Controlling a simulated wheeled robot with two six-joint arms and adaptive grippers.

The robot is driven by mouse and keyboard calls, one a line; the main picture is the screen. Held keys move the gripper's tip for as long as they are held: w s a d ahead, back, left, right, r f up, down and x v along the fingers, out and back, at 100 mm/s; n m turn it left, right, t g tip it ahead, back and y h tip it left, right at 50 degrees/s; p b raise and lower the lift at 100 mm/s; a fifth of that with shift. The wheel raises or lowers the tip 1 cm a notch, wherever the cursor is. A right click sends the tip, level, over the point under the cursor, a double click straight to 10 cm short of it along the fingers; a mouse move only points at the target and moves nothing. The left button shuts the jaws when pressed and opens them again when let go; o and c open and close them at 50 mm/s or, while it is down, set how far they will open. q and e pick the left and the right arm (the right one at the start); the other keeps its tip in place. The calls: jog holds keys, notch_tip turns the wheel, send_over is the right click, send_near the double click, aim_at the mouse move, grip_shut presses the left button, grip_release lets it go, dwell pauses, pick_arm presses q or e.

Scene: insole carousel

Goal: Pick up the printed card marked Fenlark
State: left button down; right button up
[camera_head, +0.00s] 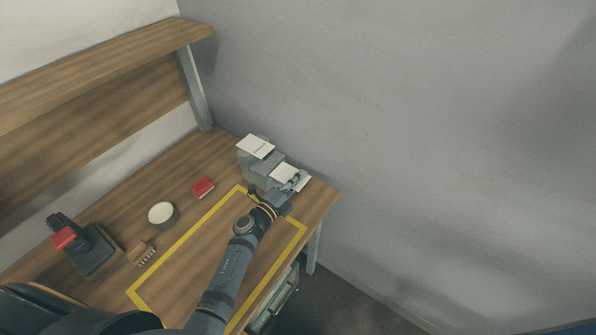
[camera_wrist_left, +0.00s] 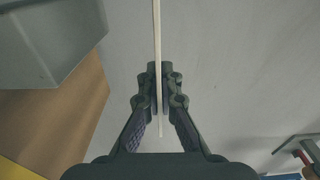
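My left gripper (camera_head: 296,180) is at the card stand on the right end of the desk. In the left wrist view the left gripper (camera_wrist_left: 158,80) is closed on a thin pale card (camera_wrist_left: 157,30), seen edge-on between the fingertips. Its printed face is hidden there. In the head view one white card (camera_head: 255,146) lies on the stand's upper step and another white card (camera_head: 282,173) lies lower, beside the gripper. Their print is too small to read, so I cannot tell which is marked Fenlark. My right gripper is not in view.
The grey stepped stand (camera_head: 247,166) is close beside the gripper and shows at left in the wrist view (camera_wrist_left: 45,45). The desk (camera_head: 205,235) has a yellow outlined area. A red box (camera_head: 203,187), round tin (camera_head: 162,214) and black-red device (camera_head: 84,250) stand left.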

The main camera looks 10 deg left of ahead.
pick_arm(q)
jog(key=r+p, duration=0.1)
jog(key=s+r+p, duration=0.2)
jog(key=r, duration=0.1)
jog(key=shift+s+d+r, duration=0.1)
jog(key=shift+s+d, duration=0.15)
jog(key=shift+d, duration=0.15)
jog(key=s+d+r+p, duration=0.2)
jog(key=s+p, duration=0.2)
jog(key=s, duration=0.4)
jog(key=shift+s+d+r, duration=0.2)
jog(key=shift+d+r, duration=0.15)
jog(key=shift+d, duration=0.05)
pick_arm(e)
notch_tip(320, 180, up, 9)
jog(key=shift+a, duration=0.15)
